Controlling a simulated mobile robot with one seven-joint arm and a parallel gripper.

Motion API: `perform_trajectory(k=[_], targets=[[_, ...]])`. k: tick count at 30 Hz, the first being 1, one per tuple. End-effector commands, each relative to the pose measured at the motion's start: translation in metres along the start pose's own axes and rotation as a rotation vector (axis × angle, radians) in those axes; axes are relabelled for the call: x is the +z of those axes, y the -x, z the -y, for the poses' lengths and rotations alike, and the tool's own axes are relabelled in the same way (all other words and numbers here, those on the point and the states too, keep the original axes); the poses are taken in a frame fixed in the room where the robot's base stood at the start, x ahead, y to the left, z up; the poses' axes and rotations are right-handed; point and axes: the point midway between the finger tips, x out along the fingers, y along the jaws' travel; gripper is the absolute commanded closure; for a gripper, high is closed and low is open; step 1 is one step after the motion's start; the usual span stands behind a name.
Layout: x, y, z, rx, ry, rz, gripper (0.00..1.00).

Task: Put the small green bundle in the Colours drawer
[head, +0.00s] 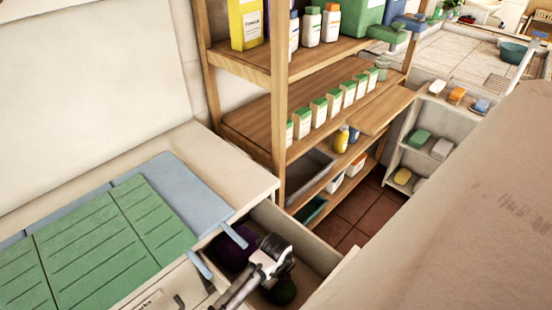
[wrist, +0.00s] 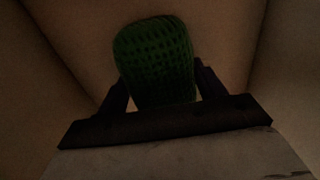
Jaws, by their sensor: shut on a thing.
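The small green bundle (wrist: 155,62) has a knitted, net-like surface. In the wrist view it sits between the two fingers of my gripper (wrist: 160,88), which is shut on it. In the head view my gripper (head: 276,272) points down into an open drawer (head: 312,250), and the dark green bundle (head: 284,293) shows below it, inside the drawer walls. I cannot tell whether the bundle touches the drawer floor. A dark purple thing (head: 229,250) lies in the drawer at the left.
Green mats (head: 100,245) and blue cloth (head: 175,185) lie on the counter, with blue strips hanging over the drawer's edge. A wooden shelf unit (head: 262,62) with bottles and boxes stands behind the drawer. A pale low shelf (head: 432,110) holds coloured blocks at the right.

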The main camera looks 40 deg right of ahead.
Motion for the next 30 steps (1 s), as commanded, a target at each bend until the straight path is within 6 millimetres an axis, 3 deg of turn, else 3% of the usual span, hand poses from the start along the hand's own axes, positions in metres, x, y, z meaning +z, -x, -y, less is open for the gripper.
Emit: perform_trajectory(k=[9, 10, 15, 24, 30], targets=[[0.000, -0.003, 0.000, 0.000, 0.000, 0.000, 0.55], [0.000, -0.002, 0.000, 0.000, 0.000, 0.000, 0.29], [0.000, -0.001, 0.000, 0.000, 0.000, 0.000, 0.09], [0.000, 0.002, 0.000, -0.001, 0.000, 0.000, 0.09], [0.000, 0.026, 0.000, 0.000, -0.001, 0.001, 0.09]])
